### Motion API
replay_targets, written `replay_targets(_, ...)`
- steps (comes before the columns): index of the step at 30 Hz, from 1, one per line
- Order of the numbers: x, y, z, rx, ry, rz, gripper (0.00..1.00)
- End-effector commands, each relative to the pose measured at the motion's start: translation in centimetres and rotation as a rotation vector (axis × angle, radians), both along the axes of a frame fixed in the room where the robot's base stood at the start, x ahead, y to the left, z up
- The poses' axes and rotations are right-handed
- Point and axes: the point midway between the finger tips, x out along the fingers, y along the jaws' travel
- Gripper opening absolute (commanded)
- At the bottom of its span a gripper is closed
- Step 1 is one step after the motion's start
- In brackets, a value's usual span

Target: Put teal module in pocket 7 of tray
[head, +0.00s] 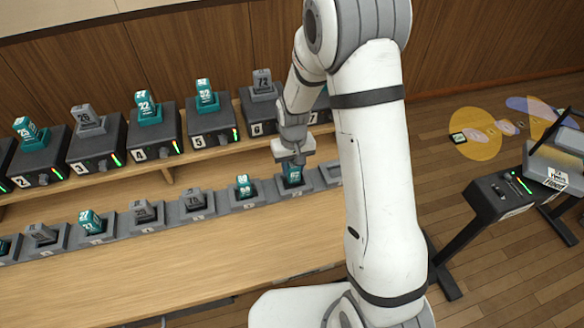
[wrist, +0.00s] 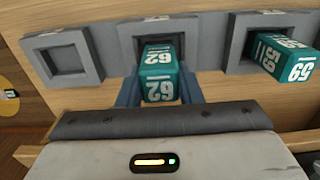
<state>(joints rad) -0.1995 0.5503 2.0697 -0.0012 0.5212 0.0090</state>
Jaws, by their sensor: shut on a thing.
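A teal module with white print (head: 293,174) is between the fingers of my gripper (head: 293,155), at a grey pocket near the right end of the tray row. In the wrist view the same teal module (wrist: 160,75) stands between the two blue-grey fingers, its far end overlapping the pocket (wrist: 128,45). I cannot tell whether it is fully seated or slightly above the pocket. The pocket's own number is too small or hidden to read. The last pocket (wrist: 70,60) beside it is empty and also shows in the head view (head: 335,171).
The neighbouring pocket holds another teal module (wrist: 280,58), close to my gripper. Further pockets (head: 197,203) hold grey and teal modules. Numbered dark docks (head: 208,120) with modules stand on the shelf behind. The wooden bench front (head: 150,270) is clear.

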Motion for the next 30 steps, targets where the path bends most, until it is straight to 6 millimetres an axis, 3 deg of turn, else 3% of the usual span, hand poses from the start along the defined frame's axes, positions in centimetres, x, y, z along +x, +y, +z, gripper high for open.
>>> replay_targets(3,-0.03,0.02,-1.2,0.0,0.001,0.001,0.09)
replay_targets(13,-0.02,0.06,-1.68,0.0,0.0,0.001,0.09)
replay_targets(14,-0.02,0.06,-1.66,0.0,0.0,0.001,0.33)
replay_targets(21,-0.02,0.08,-1.52,0.0,0.0,0.002,0.53)
replay_targets(30,-0.03,0.12,-1.27,0.0,0.0,0.002,0.54)
